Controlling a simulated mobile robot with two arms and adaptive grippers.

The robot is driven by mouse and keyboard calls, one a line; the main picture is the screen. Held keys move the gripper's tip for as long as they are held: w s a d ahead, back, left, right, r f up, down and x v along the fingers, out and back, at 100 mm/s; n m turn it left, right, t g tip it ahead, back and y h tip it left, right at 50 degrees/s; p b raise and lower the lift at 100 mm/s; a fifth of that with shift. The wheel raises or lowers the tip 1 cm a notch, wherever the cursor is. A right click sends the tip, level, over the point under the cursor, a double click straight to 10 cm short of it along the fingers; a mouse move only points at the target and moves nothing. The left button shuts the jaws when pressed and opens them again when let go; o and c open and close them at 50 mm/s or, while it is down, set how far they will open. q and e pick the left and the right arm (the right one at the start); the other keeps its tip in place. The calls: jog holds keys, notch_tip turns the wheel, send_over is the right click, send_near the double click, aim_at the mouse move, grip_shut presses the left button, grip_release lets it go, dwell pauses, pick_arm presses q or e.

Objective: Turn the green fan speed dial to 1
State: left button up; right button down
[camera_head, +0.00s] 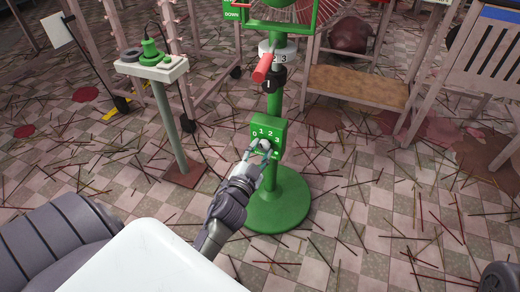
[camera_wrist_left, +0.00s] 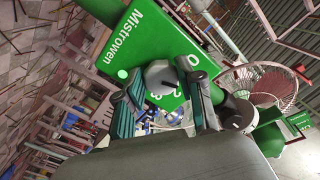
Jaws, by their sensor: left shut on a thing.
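The green fan (camera_head: 274,105) stands on a round green base. Its green control box (camera_head: 273,128) faces me, with white numbers 0, 1, 2 and 3 around the dial. The grey dial (camera_wrist_left: 160,74) is between the fingers of my left gripper (camera_head: 264,152) and also shows in the head view (camera_head: 265,144). My left gripper (camera_wrist_left: 165,88) is shut on the dial, one finger on each side. The fingers partly cover the dial and the numbers, so I cannot tell which number it points to.
A pedestal with a white top (camera_head: 152,68) and a green device stands to the left. Above the box are a red handle (camera_head: 262,67) and a numbered white ring (camera_head: 278,53) on the fan's post. A wooden bench (camera_head: 358,90) is behind. Incense sticks litter the tiled floor.

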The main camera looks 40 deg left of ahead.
dwell(0.4)
pick_arm(q)
jog(key=o, duration=1.1)
jog(key=shift+o, duration=0.2)
jog(key=v, duration=0.7)
jog(key=shift+s, duration=0.25)
jog(key=shift+d+r, duration=0.1)
